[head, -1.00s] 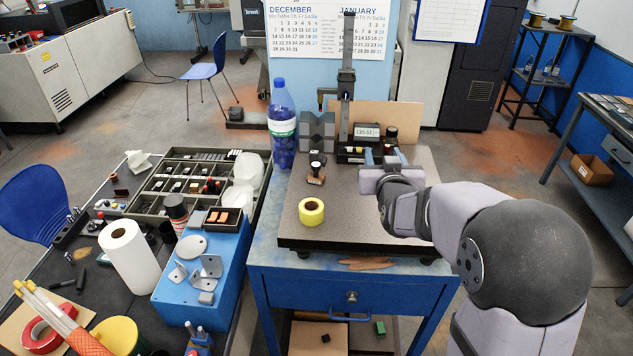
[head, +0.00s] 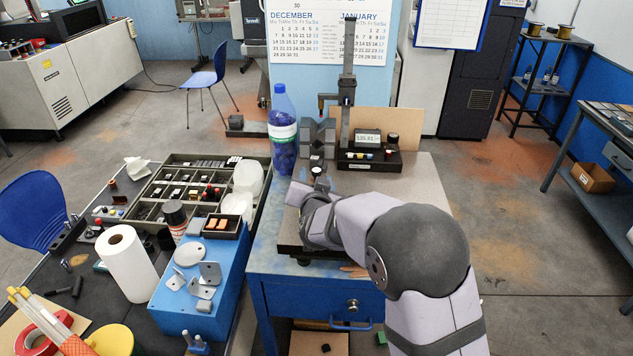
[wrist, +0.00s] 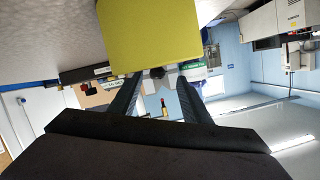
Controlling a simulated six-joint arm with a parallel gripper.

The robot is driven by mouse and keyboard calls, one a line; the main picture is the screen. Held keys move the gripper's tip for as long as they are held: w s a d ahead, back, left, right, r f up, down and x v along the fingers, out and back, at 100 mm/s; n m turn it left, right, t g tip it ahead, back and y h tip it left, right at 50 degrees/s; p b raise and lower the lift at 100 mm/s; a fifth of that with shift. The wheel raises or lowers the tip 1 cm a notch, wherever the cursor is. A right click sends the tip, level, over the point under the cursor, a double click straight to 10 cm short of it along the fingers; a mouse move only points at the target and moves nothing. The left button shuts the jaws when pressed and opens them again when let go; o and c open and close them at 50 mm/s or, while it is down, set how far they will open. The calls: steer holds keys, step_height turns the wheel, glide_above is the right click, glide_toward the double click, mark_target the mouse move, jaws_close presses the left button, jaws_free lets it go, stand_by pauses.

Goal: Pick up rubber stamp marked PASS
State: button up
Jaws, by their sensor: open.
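The rubber stamp (head: 316,171) stands on the dark speckled plate (head: 428,188) in the head view; its dark handle top and pale face show, its lower part is hidden by my gripper, and its marking is too small to read. My gripper (head: 320,186) is in front of the stamp, low over the plate. In the wrist view, which is upside down, my gripper (wrist: 158,88) has its two dark fingers apart with nothing held.
The yellow roll is close to my fingers and hidden by my arm in the head view. A gauge stand (head: 347,110) with a display base and a grey V-block (head: 318,135) stand behind the stamp. A blue bottle (head: 283,130) is at the left. The plate's right side is clear.

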mark_target(317, 173)
steer(key=shift+w, duration=0.2)
steer(key=p+x, duration=0.1)
steer(key=x, duration=0.1)
steer(key=p+x, duration=0.1)
steer(key=shift+w+d+p, duration=0.1)
steer(key=shift+d+p, duration=0.15)
steer(key=shift+p, duration=0.05)
steer(key=shift+x, duration=0.95)
steer(key=shift+f, duration=0.15)
jaws_close()
